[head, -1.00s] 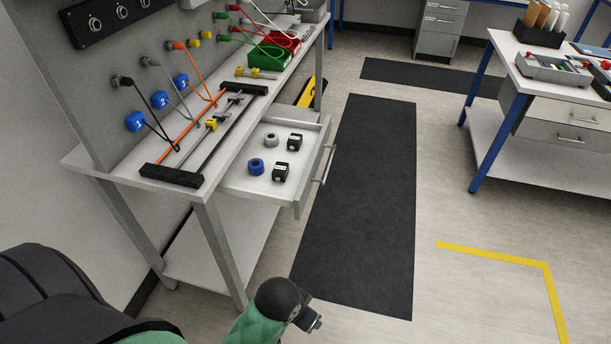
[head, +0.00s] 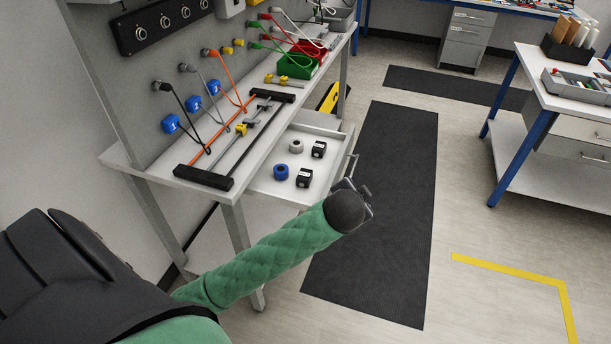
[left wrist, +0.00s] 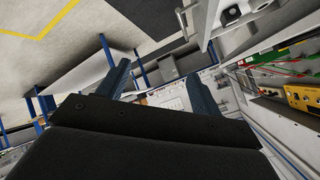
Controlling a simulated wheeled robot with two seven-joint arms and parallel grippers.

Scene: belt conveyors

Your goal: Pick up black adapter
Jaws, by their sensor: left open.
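Two small black adapters with white labels lie in the open drawer in the head view, one farther back (head: 318,149) and one nearer (head: 304,178). The open drawer (head: 298,161) sticks out from the side of the grey workbench. My left gripper (head: 362,197) is just outside the drawer's front, to the right of the nearer adapter and apart from it. Its fingers are hard to make out in the head view. The left wrist view shows the two fingers (left wrist: 160,85) spread apart with nothing held between them. My right gripper is out of view.
A grey ring (head: 296,146) and a blue ring (head: 281,172) lie beside the adapters. The workbench top (head: 130,155) carries rods, cables and a green bin (head: 297,66). A black floor mat (head: 385,210) lies clear beside the drawer. Another table (head: 560,105) stands at right.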

